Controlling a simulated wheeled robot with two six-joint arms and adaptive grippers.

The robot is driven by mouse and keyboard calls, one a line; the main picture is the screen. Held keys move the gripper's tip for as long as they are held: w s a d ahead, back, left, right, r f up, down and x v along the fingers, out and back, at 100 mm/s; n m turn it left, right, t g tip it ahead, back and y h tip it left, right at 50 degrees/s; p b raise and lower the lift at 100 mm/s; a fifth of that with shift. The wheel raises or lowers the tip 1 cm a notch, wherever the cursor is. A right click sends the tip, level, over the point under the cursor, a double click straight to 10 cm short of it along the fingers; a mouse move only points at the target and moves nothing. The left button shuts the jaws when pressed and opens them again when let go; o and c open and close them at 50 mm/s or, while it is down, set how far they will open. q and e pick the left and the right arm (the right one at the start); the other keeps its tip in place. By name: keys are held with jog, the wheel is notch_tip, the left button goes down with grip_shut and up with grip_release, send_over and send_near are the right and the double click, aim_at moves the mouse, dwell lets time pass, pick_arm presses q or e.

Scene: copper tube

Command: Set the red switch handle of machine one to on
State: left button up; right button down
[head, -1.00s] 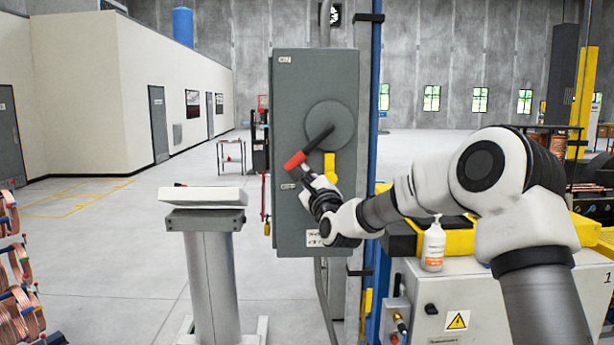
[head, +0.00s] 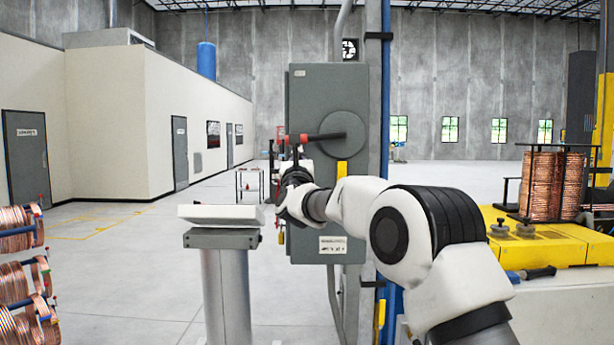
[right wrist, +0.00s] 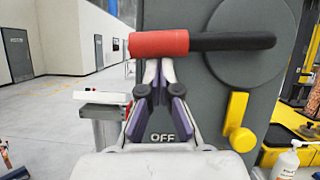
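The switch handle has a red grip (head: 289,139) and a black bar (head: 327,136) fixed to a round grey disc (head: 346,133) on a grey cabinet (head: 327,93). The handle points left, about level. In the right wrist view the red grip (right wrist: 158,43) crosses above my right gripper (right wrist: 159,68). Its fingers come together right at the grip's lower edge, not clasped around it; the tips are partly hidden by the grip. They look closed together. My left gripper is not in view.
A yellow latch (right wrist: 236,112) sits right of my gripper on the cabinet. A pedestal with a white top (head: 221,214) stands at its left. Yellow machinery (head: 545,235) with a copper coil (head: 553,184) is at right. Copper coils (head: 22,270) stand at far left.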

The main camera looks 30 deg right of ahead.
jog(key=shift+d+r+m+g+h+p, duration=0.1)
jog(key=shift+r+m+g+h+p, duration=0.75)
jog(key=shift+r+m, duration=1.15)
jog(key=shift+d+r+m+g+h+p, duration=0.15)
jog(key=shift+r+m+g+h+p, duration=0.6)
jog(key=shift+r+m, duration=1.25)
jog(key=shift+d+r+m+g+h+p, duration=0.1)
jog(key=shift+r+m+g+h+p, duration=0.75)
jog(key=shift+m, duration=1.75)
jog(key=shift+r+g, duration=0.35)
jog(key=shift+r, duration=0.15)
jog(key=shift+b, duration=0.35)
